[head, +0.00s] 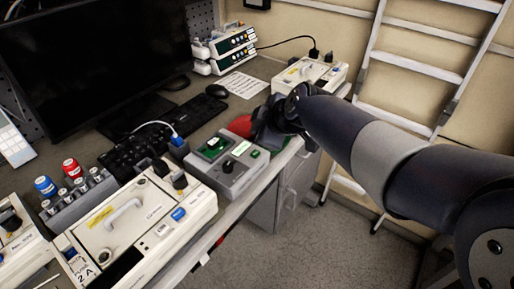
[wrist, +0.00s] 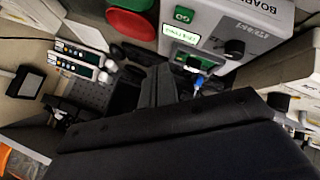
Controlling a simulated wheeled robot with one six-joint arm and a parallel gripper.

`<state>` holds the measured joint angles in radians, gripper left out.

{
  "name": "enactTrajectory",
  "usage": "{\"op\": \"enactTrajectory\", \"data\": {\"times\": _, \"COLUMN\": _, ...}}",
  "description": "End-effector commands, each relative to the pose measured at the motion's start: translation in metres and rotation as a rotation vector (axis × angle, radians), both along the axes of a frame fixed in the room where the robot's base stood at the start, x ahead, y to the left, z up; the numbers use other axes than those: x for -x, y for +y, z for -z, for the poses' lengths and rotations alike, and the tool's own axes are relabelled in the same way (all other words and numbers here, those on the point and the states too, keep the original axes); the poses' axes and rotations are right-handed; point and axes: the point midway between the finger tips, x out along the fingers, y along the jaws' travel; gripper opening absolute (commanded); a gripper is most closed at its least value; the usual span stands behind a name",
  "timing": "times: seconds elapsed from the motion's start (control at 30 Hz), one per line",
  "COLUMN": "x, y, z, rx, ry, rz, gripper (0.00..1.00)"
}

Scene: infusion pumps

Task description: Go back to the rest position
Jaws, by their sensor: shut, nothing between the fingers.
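My arm reaches in from the right in the head view, and my gripper (head: 262,138) is at the desk's front edge, beside a grey control box (head: 228,165). In the wrist view my gripper (wrist: 160,85) is a dark shape in the middle, with its fingers together and nothing seen between them. The box (wrist: 262,12) shows there with a green GO button (wrist: 183,15), a small lit display and a dark knob. A red round button (wrist: 130,23) is close by; part of it shows behind my gripper in the head view (head: 240,125). Contact cannot be told.
White pump units (head: 142,225) stand along the desk front at the left, and another (head: 310,73) stands beyond my gripper. A monitor (head: 95,55), keyboard and mouse are behind. Stacked pumps (head: 232,45) are at the back. A ladder (head: 415,65) leans at the right. Floor (head: 300,250) in front is clear.

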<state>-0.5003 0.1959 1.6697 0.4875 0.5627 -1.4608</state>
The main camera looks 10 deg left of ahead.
Motion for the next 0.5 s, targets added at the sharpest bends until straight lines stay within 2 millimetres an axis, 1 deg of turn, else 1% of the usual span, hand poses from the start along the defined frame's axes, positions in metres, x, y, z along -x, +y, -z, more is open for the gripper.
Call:
{"op": "enactTrajectory", "data": {"times": 0.17, "x": 0.000, "y": 0.000, "z": 0.006, "rx": 0.000, "ry": 0.001, "rz": 0.000, "gripper": 0.00}}
{"op": "enactTrajectory", "data": {"times": 0.33, "x": 0.000, "y": 0.000, "z": 0.023, "rx": 0.001, "ry": 0.003, "rz": -0.001, "gripper": 0.00}}
{"op": "enactTrajectory", "data": {"times": 0.37, "x": 0.000, "y": 0.000, "z": 0.022, "rx": 0.001, "ry": 0.002, "rz": -0.001, "gripper": 0.00}}
{"op": "enactTrajectory", "data": {"times": 0.4, "x": 0.000, "y": 0.000, "z": 0.016, "rx": 0.000, "ry": 0.002, "rz": 0.000, "gripper": 0.00}}
{"op": "enactTrajectory", "data": {"times": 0.5, "x": 0.000, "y": 0.001, "z": 0.014, "rx": 0.000, "ry": 0.003, "rz": -0.003, "gripper": 0.00}}
